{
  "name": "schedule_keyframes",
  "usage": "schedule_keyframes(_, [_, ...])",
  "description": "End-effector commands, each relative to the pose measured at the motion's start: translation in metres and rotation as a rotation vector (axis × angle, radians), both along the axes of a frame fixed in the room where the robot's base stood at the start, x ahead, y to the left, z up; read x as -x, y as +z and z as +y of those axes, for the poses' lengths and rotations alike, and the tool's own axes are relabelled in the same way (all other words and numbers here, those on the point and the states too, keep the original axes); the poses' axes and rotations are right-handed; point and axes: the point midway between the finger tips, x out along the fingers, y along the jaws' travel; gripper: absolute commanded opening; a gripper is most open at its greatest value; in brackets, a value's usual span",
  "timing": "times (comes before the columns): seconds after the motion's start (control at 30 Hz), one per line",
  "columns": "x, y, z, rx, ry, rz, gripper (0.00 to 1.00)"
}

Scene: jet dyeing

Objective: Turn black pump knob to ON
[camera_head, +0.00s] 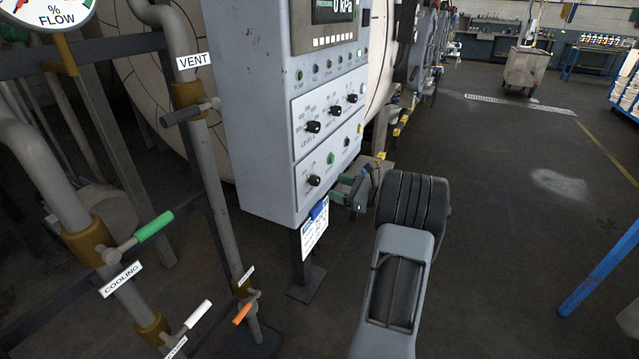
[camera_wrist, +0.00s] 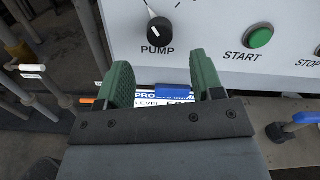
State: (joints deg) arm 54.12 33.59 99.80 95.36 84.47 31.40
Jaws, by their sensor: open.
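The black pump knob (camera_wrist: 160,31) is on the light grey control panel in the wrist view, above the printed word PUMP. Its white pointer line slants to the upper left. In the head view the pump knob (camera_head: 314,180) is at the lower left of the panel face. My gripper (camera_wrist: 164,80) has two green fingers spread apart with nothing between them. The fingers are below the knob in the wrist view, apart from it. In the head view my gripper (camera_head: 352,190) is partly hidden, beside the panel's lower right edge.
A green START button (camera_wrist: 258,37) is right of the knob. More black knobs (camera_head: 313,127) are above it. A blue clip with a printed sheet (camera_head: 315,228) hangs under the control box (camera_head: 250,110). Pipes with valve handles (camera_head: 154,227) stand left. Open floor lies right.

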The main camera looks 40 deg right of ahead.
Motion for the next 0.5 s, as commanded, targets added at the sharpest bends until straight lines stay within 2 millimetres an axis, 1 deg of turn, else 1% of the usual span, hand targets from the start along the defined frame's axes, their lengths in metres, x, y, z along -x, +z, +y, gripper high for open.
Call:
schedule_keyframes(0.03, [-0.009,0.000,0.006,0.000,0.004,0.000,0.61])
schedule_keyframes(0.2, [-0.034,0.000,0.019,0.000,0.003,0.000,0.61])
schedule_keyframes(0.33, [-0.048,0.000,0.026,0.001,0.003,0.000,0.61])
schedule_keyframes(0.5, [-0.058,0.000,0.032,0.001,0.001,0.001,0.61])
